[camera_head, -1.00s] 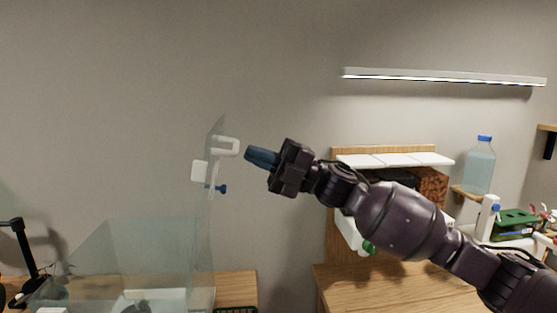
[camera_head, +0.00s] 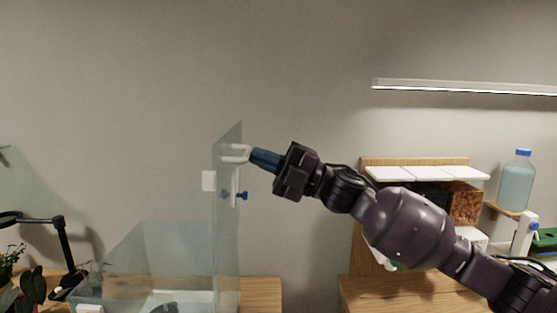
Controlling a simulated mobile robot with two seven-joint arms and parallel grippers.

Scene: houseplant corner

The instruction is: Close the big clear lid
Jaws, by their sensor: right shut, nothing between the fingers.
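The big clear lid (camera_head: 227,225) stands open, close to upright, at the right side of a clear tank (camera_head: 160,250). A white handle (camera_head: 235,153) sticks out near the lid's top. A white block (camera_head: 209,180) and a blue knob (camera_head: 242,195) sit lower on it. My right gripper (camera_head: 254,156) comes in from the right, with its blue fingers shut and empty. Its fingertips are at the handle's right end; I cannot tell whether they touch it. My left gripper is not in view.
A wooden bench (camera_head: 400,294) with a white-topped shelf (camera_head: 425,174) stands at the right. A water bottle (camera_head: 516,180) is beyond it. A black lamp (camera_head: 65,245) and plants (camera_head: 28,290) are at the left. The wall space above the tank is clear.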

